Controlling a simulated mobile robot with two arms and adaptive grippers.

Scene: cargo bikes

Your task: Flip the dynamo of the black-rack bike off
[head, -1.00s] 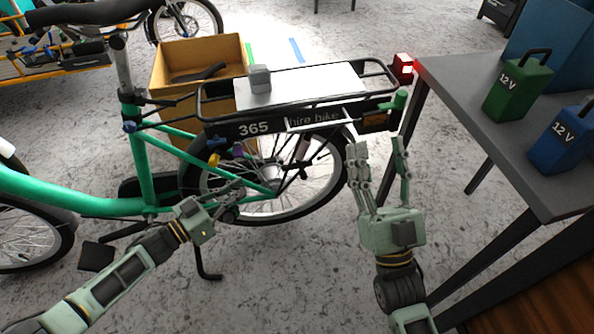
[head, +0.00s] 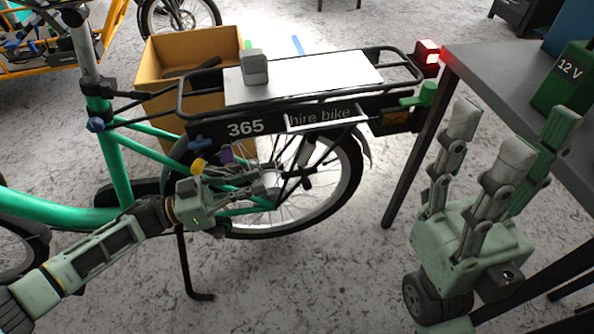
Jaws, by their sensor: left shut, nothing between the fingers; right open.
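The bike with the black rack (head: 200,105) stands side-on, with a green frame (head: 115,165) and a "365 hire bike" side plate (head: 245,128). Its red tail light (head: 428,57) glows. Small yellow (head: 198,166) and purple (head: 226,154) parts sit under the rack beside the rear wheel (head: 340,185); I cannot tell which part is the dynamo. My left gripper (head: 268,186) is shut and empty, in front of the rear wheel and just below these parts; whether it touches anything is unclear. My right gripper (head: 515,132) is open and empty, right of the bike, fingers pointing up.
A dark table (head: 490,85) with a green 12 V battery (head: 570,85) stands at the right, close to my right gripper. A green lever (head: 418,98) sits at the rack's rear end. A yellow crate (head: 150,65) stands behind the bike. A kickstand (head: 188,265) reaches the floor.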

